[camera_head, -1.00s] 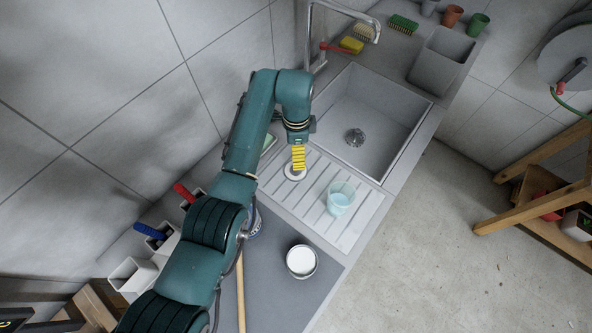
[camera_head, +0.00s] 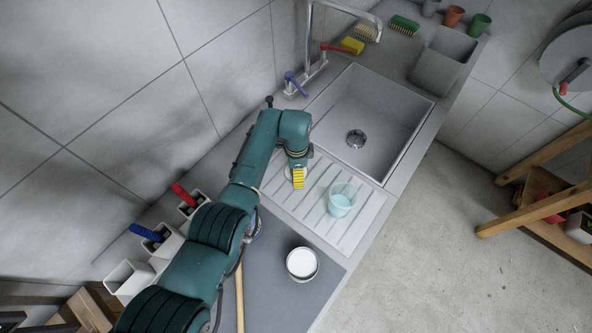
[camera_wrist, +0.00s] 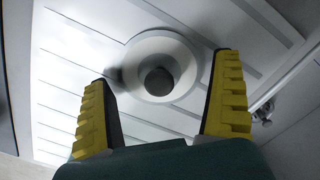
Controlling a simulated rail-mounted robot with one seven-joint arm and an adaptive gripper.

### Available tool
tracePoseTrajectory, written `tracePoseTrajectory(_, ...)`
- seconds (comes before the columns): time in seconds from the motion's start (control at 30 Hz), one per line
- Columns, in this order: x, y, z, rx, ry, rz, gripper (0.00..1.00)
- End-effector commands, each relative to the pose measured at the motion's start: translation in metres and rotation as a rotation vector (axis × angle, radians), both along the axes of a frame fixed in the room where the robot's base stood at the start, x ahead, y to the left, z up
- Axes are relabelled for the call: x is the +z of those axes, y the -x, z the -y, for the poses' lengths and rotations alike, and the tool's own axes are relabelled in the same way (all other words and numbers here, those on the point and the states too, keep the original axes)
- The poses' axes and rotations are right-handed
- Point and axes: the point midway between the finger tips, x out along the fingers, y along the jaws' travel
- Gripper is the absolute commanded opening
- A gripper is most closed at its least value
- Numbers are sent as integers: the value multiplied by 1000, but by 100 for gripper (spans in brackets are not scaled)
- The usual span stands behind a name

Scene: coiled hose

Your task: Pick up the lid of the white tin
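The lid (camera_wrist: 185,62) is a round white disc with a dark grey knob (camera_wrist: 158,82). It lies on the ribbed draining board, and in the head view only its pale edge (camera_head: 288,172) shows beside my fingers. My gripper (camera_wrist: 164,70) is open, its yellow-and-black fingers well apart, with the knob between them in the wrist picture and no visible contact. In the head view my gripper (camera_head: 298,184) points down over the lid. A round white tin (camera_head: 302,263) stands on the dark grey worktop. Its top looks white; whether it is open or filled I cannot tell.
A clear cup with bluish contents (camera_head: 340,200) stands on the draining board, close right of my gripper. White holders (camera_head: 130,280) line the wall side.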

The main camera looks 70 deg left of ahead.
Motion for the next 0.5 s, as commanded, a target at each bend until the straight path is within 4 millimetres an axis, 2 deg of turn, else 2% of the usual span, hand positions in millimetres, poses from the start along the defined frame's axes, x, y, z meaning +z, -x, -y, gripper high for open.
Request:
tracePoseTrajectory(0.03, 0, 0, 0, 0, 0, 0, 83)
tracePoseTrajectory(0.4, -1, 1, 1, 0, 2, -1, 12)
tracePoseTrajectory(0.47, -1, 1, 1, 0, 2, -3, 0)
tracePoseTrajectory(0.5, -2, 1, 1, 0, 2, -3, 0)
